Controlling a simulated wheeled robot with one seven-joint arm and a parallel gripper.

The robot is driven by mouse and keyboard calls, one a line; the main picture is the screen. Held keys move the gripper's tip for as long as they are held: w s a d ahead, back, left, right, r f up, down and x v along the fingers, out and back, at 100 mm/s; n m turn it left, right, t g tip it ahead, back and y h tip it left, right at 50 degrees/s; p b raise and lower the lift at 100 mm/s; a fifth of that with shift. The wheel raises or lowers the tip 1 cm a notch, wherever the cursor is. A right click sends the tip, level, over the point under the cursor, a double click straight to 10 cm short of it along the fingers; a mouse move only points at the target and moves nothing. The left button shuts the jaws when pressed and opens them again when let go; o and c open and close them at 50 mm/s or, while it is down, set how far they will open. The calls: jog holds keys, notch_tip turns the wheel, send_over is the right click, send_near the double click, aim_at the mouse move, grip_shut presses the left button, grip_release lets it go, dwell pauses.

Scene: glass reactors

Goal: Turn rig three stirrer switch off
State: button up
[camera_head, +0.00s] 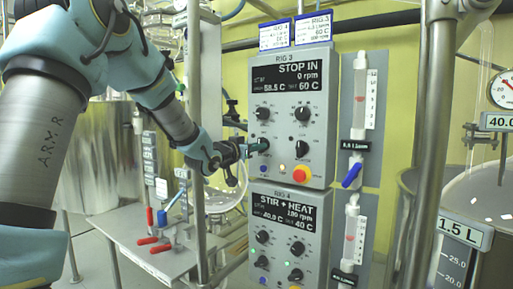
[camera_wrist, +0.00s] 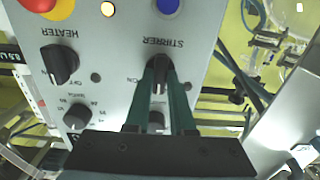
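The rig three control box (camera_head: 318,150) is grey, and its display (camera_head: 289,77) reads "STOP IN", 0 rpm. My gripper (camera_head: 256,146) is at the stirrer switch on the box's left side and mostly hides it in the head view. In the wrist view the picture is upside down. There the black stirrer switch (camera_wrist: 160,64) sits below the "STIRRER" label, between the green fingertips of my gripper (camera_wrist: 160,70). The fingers appear closed on its two sides. "ON" is legible just left of the fingers; the switch's exact angle is hard to read.
The black heater switch (camera_wrist: 60,64) is beside the stirrer switch. A red stop button (camera_head: 301,174), a blue button (camera_wrist: 167,6) and a lit lamp (camera_wrist: 107,9) are close by. The rig four box (camera_head: 289,225) is directly below. A metal post (camera_head: 194,110) stands near my arm.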

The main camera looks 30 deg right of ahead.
jog(key=o, duration=0.4)
jog(key=b+v, duration=0.2)
jog(key=v, duration=0.8)
jog(key=shift+s+a+b, duration=0.15)
jog(key=shift+a+b, duration=0.2)
jog(key=shift+a, duration=0.05)
